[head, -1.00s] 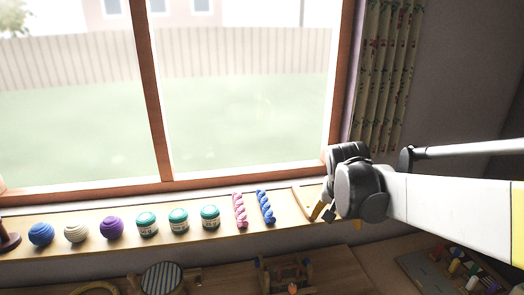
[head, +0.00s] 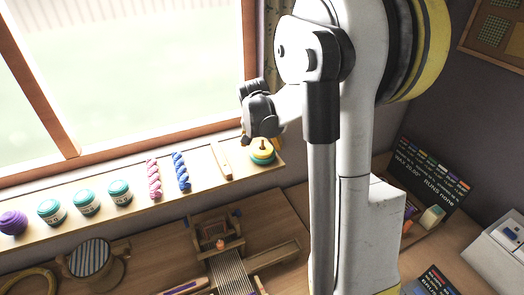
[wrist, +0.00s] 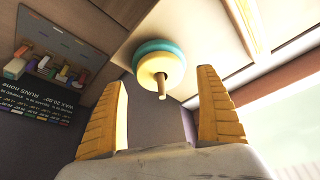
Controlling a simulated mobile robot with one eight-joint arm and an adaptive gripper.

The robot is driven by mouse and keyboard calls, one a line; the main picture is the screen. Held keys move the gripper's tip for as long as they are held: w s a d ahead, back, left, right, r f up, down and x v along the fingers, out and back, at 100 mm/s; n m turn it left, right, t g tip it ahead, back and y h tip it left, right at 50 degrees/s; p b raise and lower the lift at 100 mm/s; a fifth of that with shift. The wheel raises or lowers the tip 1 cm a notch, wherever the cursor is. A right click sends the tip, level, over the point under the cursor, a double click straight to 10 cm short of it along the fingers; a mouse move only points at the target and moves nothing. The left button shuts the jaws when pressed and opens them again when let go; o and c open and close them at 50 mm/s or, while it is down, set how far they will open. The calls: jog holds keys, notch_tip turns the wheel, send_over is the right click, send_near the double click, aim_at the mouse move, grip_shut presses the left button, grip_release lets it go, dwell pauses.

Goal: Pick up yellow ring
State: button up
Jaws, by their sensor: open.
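The yellow ring (head: 261,155) sits on top of a teal ring (head: 262,161) around a short wooden peg at the right end of the windowsill. In the wrist view the yellow ring (wrist: 150,70) faces me, with the teal ring (wrist: 152,46) behind it and the peg (wrist: 162,88) pointing toward me. My gripper (wrist: 163,78) is open and empty, its two yellow fingers apart, with the rings ahead of the gap between them. In the head view my gripper (head: 262,138) is just above the peg, and its fingers are partly hidden.
A wooden stick (head: 221,160), a blue twisted skein (head: 181,171) and a pink one (head: 153,178) lie left of the rings. Teal jars (head: 118,192) and a purple ball (head: 12,222) stand farther left. A small loom (head: 218,238) stands on the desk below.

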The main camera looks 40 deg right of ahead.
aim_at(262, 146)
jog(key=x, duration=0.3)
jog(key=shift+w+d+f, duration=0.1)
jog(key=shift+f, duration=0.1)
jog(key=c, duration=0.9)
jog(key=shift+r, duration=0.1)
jog(key=shift+c, duration=0.2)
